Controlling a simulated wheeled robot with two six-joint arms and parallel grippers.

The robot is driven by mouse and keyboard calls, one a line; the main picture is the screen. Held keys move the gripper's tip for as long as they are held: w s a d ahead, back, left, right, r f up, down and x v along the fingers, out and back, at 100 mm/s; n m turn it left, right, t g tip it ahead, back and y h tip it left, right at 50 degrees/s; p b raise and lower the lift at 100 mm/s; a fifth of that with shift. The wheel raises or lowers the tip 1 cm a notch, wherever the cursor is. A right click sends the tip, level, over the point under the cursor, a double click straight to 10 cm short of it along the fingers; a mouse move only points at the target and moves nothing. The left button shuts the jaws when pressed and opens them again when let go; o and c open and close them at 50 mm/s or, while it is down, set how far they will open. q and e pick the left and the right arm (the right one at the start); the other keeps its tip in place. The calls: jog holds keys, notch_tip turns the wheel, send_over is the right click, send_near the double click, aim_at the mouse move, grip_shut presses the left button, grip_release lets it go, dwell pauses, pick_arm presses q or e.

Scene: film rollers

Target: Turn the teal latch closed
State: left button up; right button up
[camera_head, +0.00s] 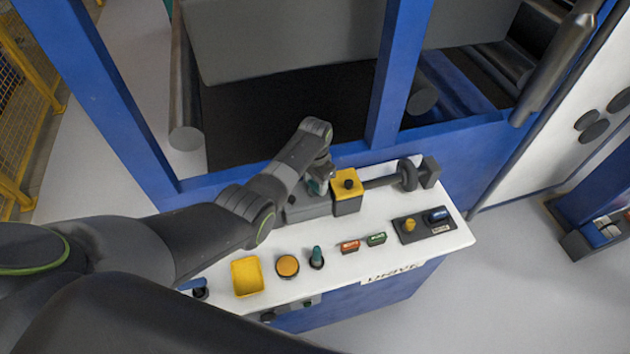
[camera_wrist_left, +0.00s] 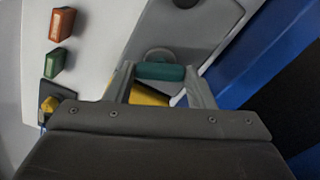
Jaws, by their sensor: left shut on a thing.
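The teal latch (camera_wrist_left: 160,71) is a short rounded bar in front of a round grey base on a grey plate. In the left wrist view it lies crosswise between my left gripper's two fingers, which are shut on it. In the head view my left gripper (camera_head: 321,181) points down at the grey housing at the back of the white console, left of the yellow-topped block. Only a bit of teal (camera_head: 313,187) shows there; the gripper hides the rest. My right gripper is not in view.
The white console (camera_head: 386,268) carries a yellow tray (camera_head: 247,277), an orange button (camera_head: 287,266), a separate teal knob (camera_head: 317,257), red (camera_head: 350,246) and green (camera_head: 376,239) buttons. A yellow-topped block (camera_head: 347,184) stands right of the gripper. Blue posts (camera_head: 398,75) rise behind.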

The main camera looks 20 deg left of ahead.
pick_arm(q)
jog(key=shift+m, duration=2.2)
jog(key=o, duration=1)
jog(key=shift+r, duration=0.15)
